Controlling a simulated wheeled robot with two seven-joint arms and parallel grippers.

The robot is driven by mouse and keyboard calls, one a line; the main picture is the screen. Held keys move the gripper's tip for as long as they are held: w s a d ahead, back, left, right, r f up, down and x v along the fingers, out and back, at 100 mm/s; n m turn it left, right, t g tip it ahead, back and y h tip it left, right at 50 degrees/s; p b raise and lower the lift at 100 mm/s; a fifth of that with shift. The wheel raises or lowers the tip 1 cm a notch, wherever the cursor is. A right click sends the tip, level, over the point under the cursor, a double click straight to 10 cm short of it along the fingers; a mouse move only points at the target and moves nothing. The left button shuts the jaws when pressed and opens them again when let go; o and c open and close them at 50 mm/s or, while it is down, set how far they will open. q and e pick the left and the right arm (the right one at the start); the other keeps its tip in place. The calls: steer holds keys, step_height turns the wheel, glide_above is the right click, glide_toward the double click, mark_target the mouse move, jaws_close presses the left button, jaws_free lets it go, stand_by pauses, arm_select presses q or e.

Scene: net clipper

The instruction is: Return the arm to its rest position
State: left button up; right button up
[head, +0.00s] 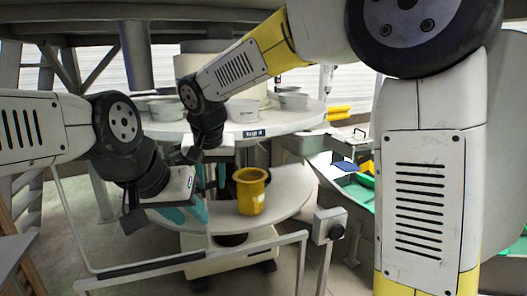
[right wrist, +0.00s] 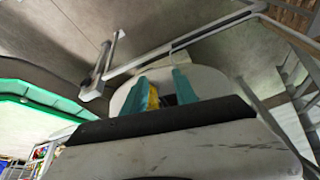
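My left arm comes in from the left, with its left gripper (head: 182,212) low over the left side of the lower round shelf. Its teal fingers show partly, and I cannot tell their gap. My right arm reaches from the upper right across the upper round shelf. Its right gripper (head: 211,175) hangs in front of that shelf's edge, partly hidden by the left arm. In the right wrist view the right gripper (right wrist: 157,90) has its two teal fingers apart, with a strip of yellow and a dark patch showing between them.
A yellow cup (head: 250,197) stands upright on the lower round shelf (head: 291,203), right of both grippers. Several pale bowls (head: 243,111) stand on the upper round shelf (head: 287,122). A metal rail (head: 255,247) crosses in front. A bin with green edges (head: 357,190) is at the right.

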steer(key=s+d+r+y, duration=0.1)
steer(key=s+d, duration=0.1)
steer(key=d, duration=0.6)
steer(key=s+d+r, duration=0.2)
steer(key=d, duration=0.6)
steer(key=s+d+f+m+t, duration=0.1)
steer(key=s+d+f+t, duration=0.1)
steer(key=s+d, duration=0.9)
steer(key=shift+s+f, duration=0.2)
steer(key=shift+s, duration=0.3)
